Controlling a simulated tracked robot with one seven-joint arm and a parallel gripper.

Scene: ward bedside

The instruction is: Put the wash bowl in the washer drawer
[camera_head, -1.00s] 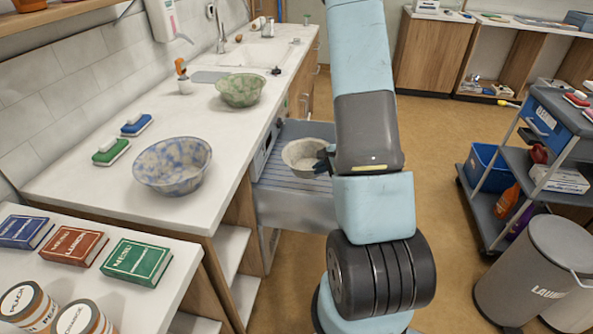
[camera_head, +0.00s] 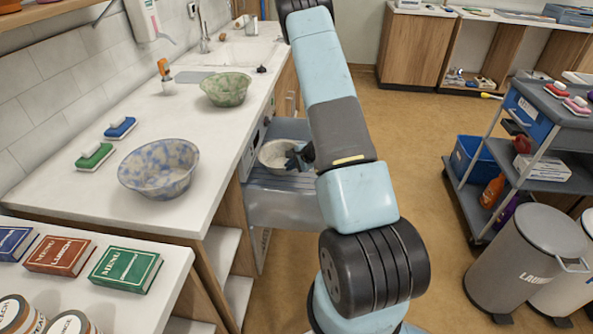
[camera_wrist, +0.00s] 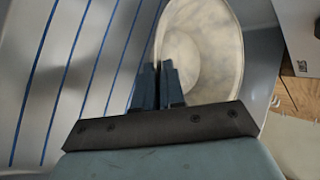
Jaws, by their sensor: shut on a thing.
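The wash bowl (camera_head: 274,156), pale cream and speckled, is at the pulled-out grey washer drawer (camera_head: 287,204) below the counter. My gripper (camera_head: 300,160) is shut on the bowl's right rim in the head view; my arm hides part of the drawer. In the wrist view, the dark fingers (camera_wrist: 160,86) pinch the near left rim of the bowl (camera_wrist: 207,50). The bowl looks upright, over the drawer's blue-striped grey floor (camera_wrist: 75,70). I cannot tell whether its base touches that floor.
A blue-marbled bowl (camera_head: 160,170) and a green bowl (camera_head: 226,89) stand on the white counter (camera_head: 90,190). Green and blue brushes lie near the wall. A trolley (camera_head: 520,150) and grey bins (camera_head: 525,255) stand at right. Brown floor is clear between them and my arm.

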